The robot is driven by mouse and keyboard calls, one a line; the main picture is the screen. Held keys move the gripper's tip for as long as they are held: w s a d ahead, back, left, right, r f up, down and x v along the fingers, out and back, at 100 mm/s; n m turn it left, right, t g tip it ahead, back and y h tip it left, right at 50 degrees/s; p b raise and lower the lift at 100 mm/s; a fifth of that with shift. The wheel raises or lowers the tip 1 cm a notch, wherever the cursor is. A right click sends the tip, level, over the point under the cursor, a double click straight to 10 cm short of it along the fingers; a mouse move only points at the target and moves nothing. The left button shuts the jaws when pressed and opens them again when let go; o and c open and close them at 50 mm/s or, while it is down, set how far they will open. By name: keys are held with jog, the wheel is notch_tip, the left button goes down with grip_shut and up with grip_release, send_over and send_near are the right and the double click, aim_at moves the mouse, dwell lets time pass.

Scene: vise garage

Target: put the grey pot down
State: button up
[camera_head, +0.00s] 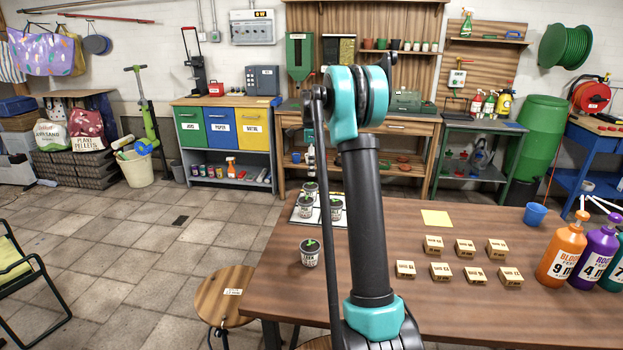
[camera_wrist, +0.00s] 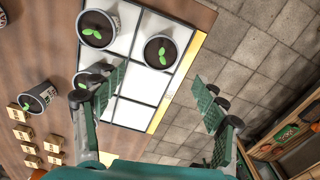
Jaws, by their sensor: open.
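Several grey pots with dark soil and green seedlings are in view. Three stand on a white-tiled board (camera_wrist: 150,18) in the wrist view: one at the upper left (camera_wrist: 97,28), one beyond my fingers (camera_wrist: 160,50), and one partly hidden behind my left finger (camera_wrist: 82,80). A fourth grey pot (camera_wrist: 38,97) stands on the bare table, off the board; it also shows in the head view (camera_head: 310,255). My gripper (camera_wrist: 160,98) is open over the board's lower right edge, with no pot between its fingers. In the head view my arm hides the gripper.
The brown table (camera_head: 290,290) carries several small labelled wooden blocks (camera_head: 440,270), a yellow sheet (camera_head: 436,218), a blue cup (camera_head: 536,214) and large bottles (camera_head: 563,250) at right. A stool (camera_head: 225,297) stands at the table's left. Floor lies beyond the board's yellow edge.

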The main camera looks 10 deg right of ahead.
jog(key=shift+r, duration=1.4)
